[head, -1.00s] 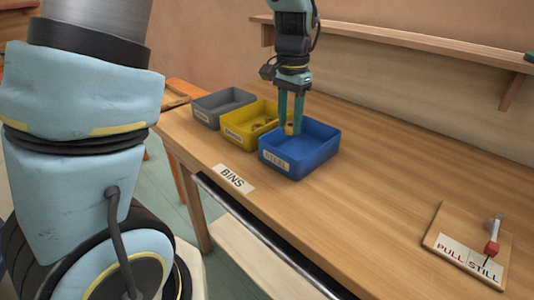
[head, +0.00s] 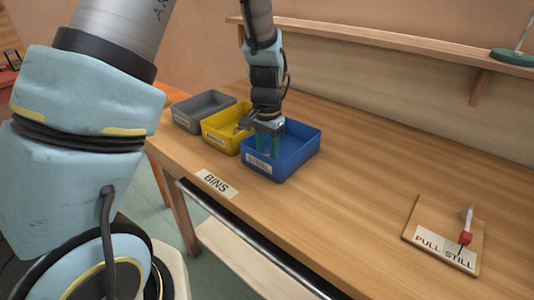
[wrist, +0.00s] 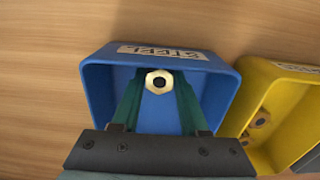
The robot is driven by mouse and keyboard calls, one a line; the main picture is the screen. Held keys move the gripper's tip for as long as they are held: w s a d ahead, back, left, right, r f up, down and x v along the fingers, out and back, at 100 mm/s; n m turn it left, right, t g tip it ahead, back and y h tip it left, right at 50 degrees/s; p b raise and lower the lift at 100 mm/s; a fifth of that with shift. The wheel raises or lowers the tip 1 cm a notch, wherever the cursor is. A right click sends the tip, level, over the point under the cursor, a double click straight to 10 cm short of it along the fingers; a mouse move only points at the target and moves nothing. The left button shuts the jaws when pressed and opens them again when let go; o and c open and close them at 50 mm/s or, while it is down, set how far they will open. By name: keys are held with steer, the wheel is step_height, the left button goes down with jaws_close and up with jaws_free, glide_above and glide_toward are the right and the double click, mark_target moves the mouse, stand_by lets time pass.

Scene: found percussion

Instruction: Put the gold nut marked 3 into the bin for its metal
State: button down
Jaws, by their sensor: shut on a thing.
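The blue bin's front label reads STEEL in the wrist view (wrist: 163,51). The nut is hidden in the head view, and I cannot tell whether it touches the bin floor. The yellow bin (head: 215,132) stands left of the blue one; its label is too small to read.
A grey bin (head: 190,125) stands beyond the yellow bin. Several nuts (wrist: 262,118) lie in the yellow bin. A BINS label (head: 216,184) lies near the table's front edge. The table between is clear.

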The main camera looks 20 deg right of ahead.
steer(key=shift+f, duration=0.2)
steer(key=shift+c, duration=2.1)
jaws_free()
steer(key=shift+r, duration=0.1)
step_height(320, 180, up, 12)
steer(key=b, duration=0.2)
steer(key=s+a+f+n, duration=0.1)
steer(key=a+n, duration=0.4)
steer(key=a, duration=0.9)
steer(key=s+a+f+n+t, duration=0.1)
steer(key=a+n, duration=0.5)
steer(key=a, duration=0.8)
step_height(320, 180, down, 2)
steer(key=shift+s+a+f+t, duration=0.15)
steer(key=shift+s+t, duration=0.15)
steer(key=shift+s, duration=0.2)
